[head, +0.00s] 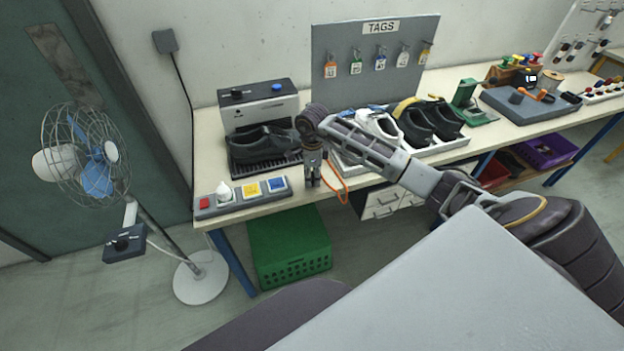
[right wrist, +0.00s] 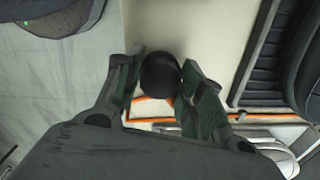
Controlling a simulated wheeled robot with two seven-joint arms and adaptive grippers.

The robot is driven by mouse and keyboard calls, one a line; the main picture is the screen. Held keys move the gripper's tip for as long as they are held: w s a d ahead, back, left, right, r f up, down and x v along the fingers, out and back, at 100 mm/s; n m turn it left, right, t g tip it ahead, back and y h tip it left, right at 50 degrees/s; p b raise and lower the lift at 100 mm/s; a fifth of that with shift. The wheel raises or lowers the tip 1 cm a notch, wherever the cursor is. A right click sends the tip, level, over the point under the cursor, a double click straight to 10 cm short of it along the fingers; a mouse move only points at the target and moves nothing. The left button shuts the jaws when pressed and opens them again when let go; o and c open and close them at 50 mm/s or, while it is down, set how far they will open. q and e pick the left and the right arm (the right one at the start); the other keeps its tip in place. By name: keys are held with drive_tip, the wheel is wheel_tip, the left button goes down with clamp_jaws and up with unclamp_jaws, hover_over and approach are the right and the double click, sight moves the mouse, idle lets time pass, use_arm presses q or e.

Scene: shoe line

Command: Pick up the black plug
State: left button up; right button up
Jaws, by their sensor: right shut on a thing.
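The black plug (right wrist: 160,74) shows in the right wrist view as a dark rounded end between the two fingers. My right gripper (head: 313,180) points down at the front edge of the bench, and its fingers are shut on the plug from both sides. In the head view the plug is mostly hidden by the fingers. An orange cord (head: 339,186) loops beside the gripper and also shows behind the fingers in the wrist view (right wrist: 150,103). My left gripper is not in view.
A panel (head: 243,197) with red, yellow and blue parts and a white piece lies left of the gripper. Behind is a machine (head: 262,105) with a black shoe (head: 258,146). A shoe tray (head: 440,148) stands right. A green crate (head: 288,246) sits below; a fan (head: 85,160) stands left.

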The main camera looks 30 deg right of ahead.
wheel_tip(320, 180, up, 7)
drive_tip(key=shift+f+b, duration=0.1)
drive_tip(key=shift+b, duration=0.35)
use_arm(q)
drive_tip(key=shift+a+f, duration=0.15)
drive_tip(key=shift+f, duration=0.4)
use_arm(e)
drive_tip(key=shift+r, duration=0.65)
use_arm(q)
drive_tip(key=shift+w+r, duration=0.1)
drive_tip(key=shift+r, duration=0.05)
use_arm(e)
drive_tip(key=shift+r, duration=0.15)
